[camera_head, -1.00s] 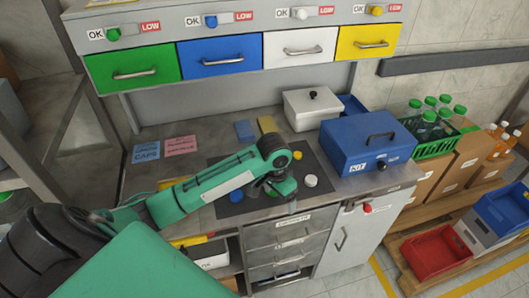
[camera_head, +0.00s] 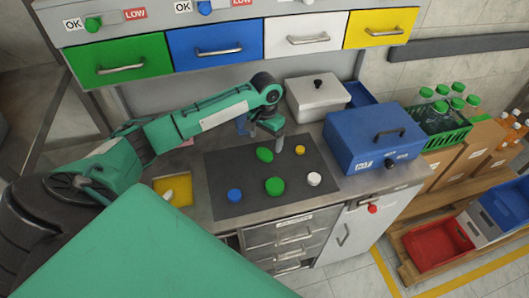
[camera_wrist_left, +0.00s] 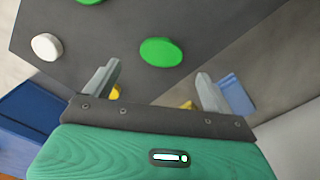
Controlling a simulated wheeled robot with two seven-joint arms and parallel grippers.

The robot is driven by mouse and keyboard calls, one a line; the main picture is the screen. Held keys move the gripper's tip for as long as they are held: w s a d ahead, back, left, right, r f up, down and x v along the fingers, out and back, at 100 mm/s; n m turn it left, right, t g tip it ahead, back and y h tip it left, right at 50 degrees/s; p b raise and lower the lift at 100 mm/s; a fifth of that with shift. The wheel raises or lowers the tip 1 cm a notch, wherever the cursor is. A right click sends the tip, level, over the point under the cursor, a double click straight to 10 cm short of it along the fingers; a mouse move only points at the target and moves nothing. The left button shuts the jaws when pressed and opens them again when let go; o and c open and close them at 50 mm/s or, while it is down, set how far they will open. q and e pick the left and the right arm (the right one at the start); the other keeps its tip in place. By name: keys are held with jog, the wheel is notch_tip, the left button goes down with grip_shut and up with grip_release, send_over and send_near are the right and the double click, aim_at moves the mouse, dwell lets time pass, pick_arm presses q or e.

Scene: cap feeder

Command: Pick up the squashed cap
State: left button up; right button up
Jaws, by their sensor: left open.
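A green oval cap (camera_head: 265,154) lies on the dark mat (camera_head: 215,166), longer one way than the other, so it looks squashed. It also shows in the wrist view (camera_wrist_left: 161,52), just beyond and between my fingertips. My left gripper (camera_head: 267,138) is open and empty, close to this cap on its far side; its fingers (camera_wrist_left: 156,76) show apart in the wrist view. A rounder green cap (camera_head: 274,186), a blue cap (camera_head: 234,195), a white cap (camera_head: 314,179) and a yellow cap (camera_head: 300,150) lie around it. My right gripper is not in view.
A blue KIT box (camera_head: 372,142) and a white lidded box (camera_head: 317,101) stand right of the mat. Green, blue, white and yellow drawers (camera_head: 217,52) hang above the bench. A yellow-lined compartment (camera_head: 173,191) is left of the mat. The mat's near part is clear between caps.

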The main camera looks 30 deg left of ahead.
aim_at(265, 153)
pick_arm(q)
jog(key=shift+f, duration=0.6)
notch_tip(265, 153, down, 4)
jog(key=shift+a+f+p, duration=0.1)
jog(key=shift+f+p, duration=0.1)
jog(key=shift+p, duration=0.8)
jog(key=shift+f, duration=0.35)
jog(key=shift+c, duration=0.7)
jog(key=c, duration=0.9)
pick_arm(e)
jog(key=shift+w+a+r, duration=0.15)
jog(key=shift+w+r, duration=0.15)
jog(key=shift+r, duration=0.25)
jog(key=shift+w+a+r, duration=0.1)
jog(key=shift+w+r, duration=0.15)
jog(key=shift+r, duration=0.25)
